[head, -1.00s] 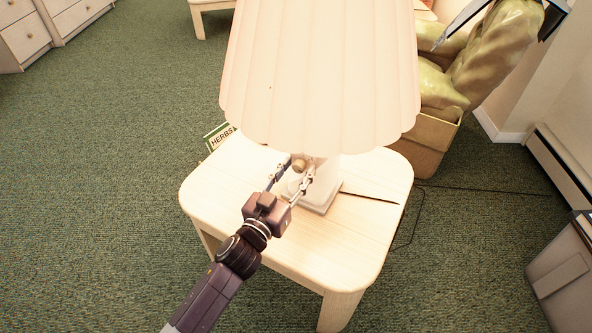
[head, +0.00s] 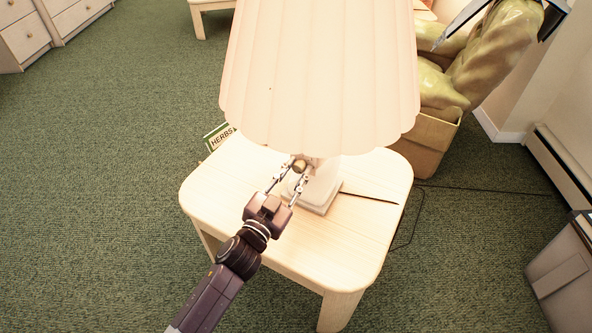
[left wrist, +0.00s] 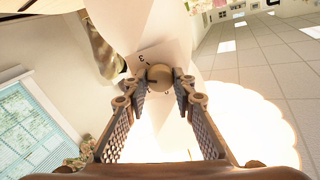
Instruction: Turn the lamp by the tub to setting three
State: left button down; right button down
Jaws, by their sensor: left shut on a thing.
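The lamp has a wide pleated cream shade (head: 318,75) and a white base (head: 318,192) on a pale wooden table (head: 350,245). A small round brass-coloured knob (head: 299,164) sits on the lamp's body, just below the shade. My left gripper (head: 295,170) reaches in from the front left, shut on the knob. In the left wrist view, the knob (left wrist: 159,76) lies between my two fingertips, and a dark numeral 3 (left wrist: 141,58) shows on the pale surface beside it. Other marks around the knob are too small or hidden to read. My right gripper is out of view.
A green box marked HERBS (head: 219,137) shows behind the table's left edge. A brown tub (head: 434,145) with lumpy green contents stands behind right. A grey bin (head: 562,270) is at the right. A thin cable runs over the carpet. Open carpet lies left.

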pick_arm(q)
jog(key=shift+m, duration=0.9)
jog(key=m, duration=0.3)
jog(key=shift+m, duration=0.9)
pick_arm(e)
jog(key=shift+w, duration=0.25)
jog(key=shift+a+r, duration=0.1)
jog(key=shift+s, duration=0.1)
pick_arm(q)
jog(key=c, duration=1.6)
grip_release()
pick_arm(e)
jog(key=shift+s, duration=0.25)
